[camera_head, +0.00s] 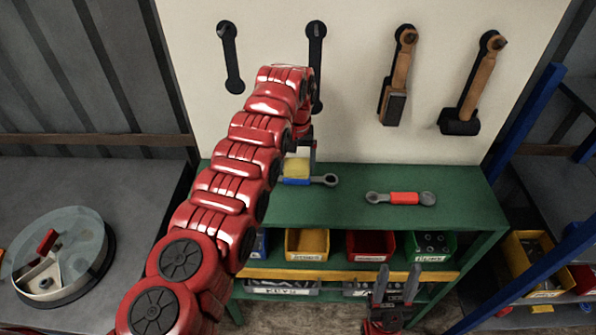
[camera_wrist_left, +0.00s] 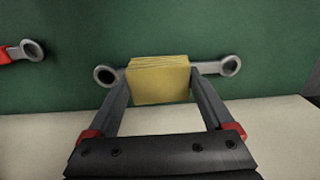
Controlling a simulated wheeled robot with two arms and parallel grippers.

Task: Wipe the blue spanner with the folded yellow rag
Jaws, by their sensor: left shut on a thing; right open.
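My left gripper (camera_head: 300,160) is shut on the folded yellow rag (camera_head: 296,168), above the green bench top. In the left wrist view the rag (camera_wrist_left: 158,82) sits between the two fingers and covers the middle of a spanner. The blue spanner (camera_head: 328,180) lies on the bench under the rag; a strip of its blue handle and its right grey ring end show in the head view. Both its ends (camera_wrist_left: 231,66) show in the wrist view. I cannot tell whether the rag touches it. My right gripper (camera_head: 397,283) is open and empty, low in front of the shelf.
A red-handled spanner (camera_head: 403,198) lies on the green bench (camera_head: 330,212) to the right. Yellow (camera_head: 307,244), red (camera_head: 370,244) and green (camera_head: 431,246) bins stand on the shelf below.

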